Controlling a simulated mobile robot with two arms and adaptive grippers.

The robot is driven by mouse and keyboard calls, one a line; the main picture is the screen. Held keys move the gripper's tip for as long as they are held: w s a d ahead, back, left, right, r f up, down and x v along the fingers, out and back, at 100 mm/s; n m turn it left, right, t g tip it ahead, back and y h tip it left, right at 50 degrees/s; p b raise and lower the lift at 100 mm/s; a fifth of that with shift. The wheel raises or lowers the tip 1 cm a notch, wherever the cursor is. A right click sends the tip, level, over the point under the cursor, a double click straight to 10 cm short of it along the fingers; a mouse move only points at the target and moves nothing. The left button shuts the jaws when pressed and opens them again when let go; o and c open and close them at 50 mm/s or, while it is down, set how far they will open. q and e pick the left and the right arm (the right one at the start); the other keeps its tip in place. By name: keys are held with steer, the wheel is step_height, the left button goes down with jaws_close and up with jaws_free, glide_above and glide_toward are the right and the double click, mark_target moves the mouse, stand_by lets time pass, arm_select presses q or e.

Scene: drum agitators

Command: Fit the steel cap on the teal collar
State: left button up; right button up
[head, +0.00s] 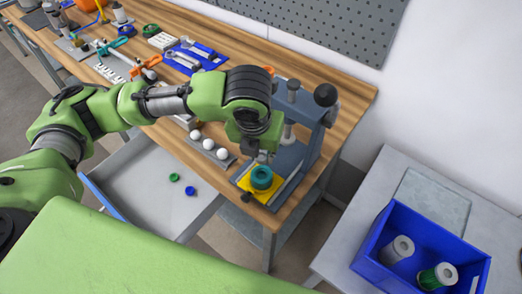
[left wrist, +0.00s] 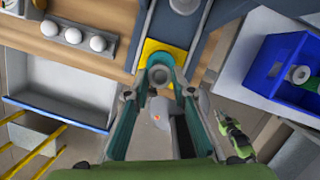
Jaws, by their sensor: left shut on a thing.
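The teal collar (head: 262,178) stands on a yellow plate (head: 246,190) at the front of a grey press-like fixture. My left gripper (head: 262,156) is directly above the collar, pointing down. In the left wrist view, my left gripper (left wrist: 158,88) is shut on the steel cap (left wrist: 158,74), a small grey round piece between the fingertips. The teal collar (left wrist: 174,54) shows just behind the cap there. The cap is mostly hidden in the head view, and I cannot tell whether it touches the collar. A green arm part, seemingly mine (left wrist: 236,138), shows at lower right; its jaws are unclear.
The grey fixture (head: 306,125) with a black knob rises close behind the gripper. Several white balls (head: 208,144) sit in a holder to the left. An open drawer (head: 150,185) holds green and blue rings. A blue bin (head: 420,250) with two cylinders stands right.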

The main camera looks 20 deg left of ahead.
arm_select(q)
step_height(320, 180, down, 3)
steer(key=shift+r+b, duration=0.1)
steer(key=shift+b, duration=1.1)
steer(key=shift+f+b, duration=0.5)
steer(key=shift+f, duration=1.2)
steer(key=shift+p, duration=0.5)
steer(key=shift+f, duration=0.2)
steer(key=shift+f, duration=0.35)
